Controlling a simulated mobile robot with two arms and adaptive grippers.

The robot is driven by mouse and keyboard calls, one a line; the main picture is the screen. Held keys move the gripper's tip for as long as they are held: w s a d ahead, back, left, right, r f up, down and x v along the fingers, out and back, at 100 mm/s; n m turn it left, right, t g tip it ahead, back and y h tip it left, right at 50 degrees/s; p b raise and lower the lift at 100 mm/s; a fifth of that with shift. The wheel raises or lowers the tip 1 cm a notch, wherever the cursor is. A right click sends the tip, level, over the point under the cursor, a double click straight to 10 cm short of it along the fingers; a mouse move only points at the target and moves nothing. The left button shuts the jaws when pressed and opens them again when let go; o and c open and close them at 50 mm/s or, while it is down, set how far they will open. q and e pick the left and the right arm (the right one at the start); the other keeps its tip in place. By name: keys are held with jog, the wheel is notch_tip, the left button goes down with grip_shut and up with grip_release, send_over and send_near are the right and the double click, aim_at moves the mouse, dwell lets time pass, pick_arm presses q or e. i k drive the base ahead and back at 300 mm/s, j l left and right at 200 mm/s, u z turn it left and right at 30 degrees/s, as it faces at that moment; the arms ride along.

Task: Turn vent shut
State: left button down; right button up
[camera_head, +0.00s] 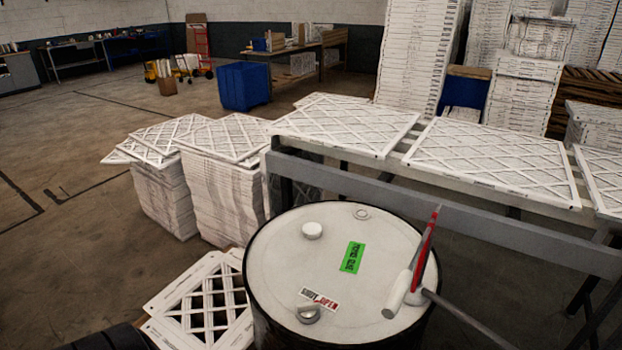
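A drum (270,262) with a pale lid and dark rim stands at the bottom middle. Near its front edge is a small grey vent knob (308,313), beside a white label (318,299) with lettering that seems to read SHUT and OPEN. The knob's exact pointing is too small to tell. A white round cap (312,230) and a smaller fitting (361,213) sit farther back on the lid. Neither my left nor my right gripper shows in the head view, and nothing is seen touching the knob.
A red and white tool-like fitting (425,250) with a grey rod rises at the drum's right side. A green label (352,257) lies on the lid. White filter stacks (225,190) stand behind left. A rack with filters (490,155) runs behind right. Floor at left is open.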

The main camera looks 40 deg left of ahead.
aim_at(307, 310)
jog(key=j+u, duration=0.35)
jog(key=j, duration=1.05)
